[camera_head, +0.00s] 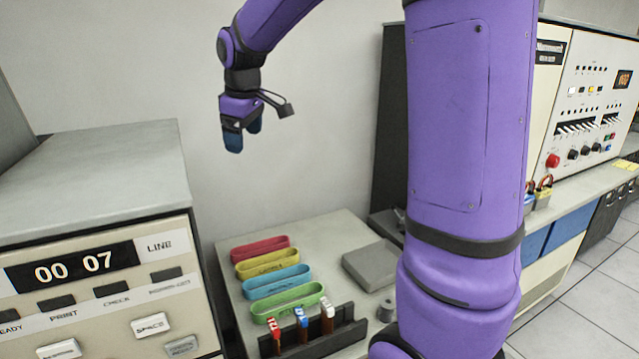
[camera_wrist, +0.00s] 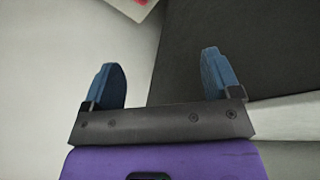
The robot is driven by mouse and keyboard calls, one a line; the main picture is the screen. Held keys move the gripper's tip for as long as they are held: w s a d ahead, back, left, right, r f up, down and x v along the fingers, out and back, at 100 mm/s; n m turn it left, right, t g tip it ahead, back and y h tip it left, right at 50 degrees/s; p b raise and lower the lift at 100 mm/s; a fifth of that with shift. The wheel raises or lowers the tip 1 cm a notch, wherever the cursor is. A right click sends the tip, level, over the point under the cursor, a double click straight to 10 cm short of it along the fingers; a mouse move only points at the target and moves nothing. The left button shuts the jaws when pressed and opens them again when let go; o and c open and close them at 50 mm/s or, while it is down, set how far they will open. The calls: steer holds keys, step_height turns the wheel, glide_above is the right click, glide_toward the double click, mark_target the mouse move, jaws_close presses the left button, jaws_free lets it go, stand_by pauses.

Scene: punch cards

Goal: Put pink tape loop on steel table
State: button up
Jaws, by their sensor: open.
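The pink tape loop (camera_head: 260,249) is an oblong pinkish-red band, the farthest in a row of coloured loops on a pale grey tabletop (camera_head: 340,229). I cannot tell whether this tabletop is the steel table; no other surface is clearly one. My gripper (camera_head: 244,135) hangs in the air, above and to the left of the loops in the picture, with its blue fingers downward. In the wrist view my gripper (camera_wrist: 160,66) has its two blue fingers wide apart with nothing between them. The pink loop cannot be made out there.
Yellow (camera_head: 267,264), blue (camera_head: 277,281) and green (camera_head: 287,302) loops lie nearer in the row. A dark rack (camera_head: 345,337) with several small tools stands in front. A flat grey block (camera_head: 371,265) lies right of them. A console (camera_head: 95,255) stands left; another machine (camera_head: 585,95) stands right.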

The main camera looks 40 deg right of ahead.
steer(key=s+a+m+t, duration=0.1)
steer(key=s+a+m, duration=0.1)
steer(key=s, duration=1.3)
steer(key=s+a+m+t, duration=0.1)
steer(key=s+a+m, duration=0.2)
steer(key=s, duration=1.1)
steer(key=shift+s+f+m+y, duration=0.15)
steer(key=shift+s+m+y, duration=0.25)
steer(key=shift+m, duration=0.4)
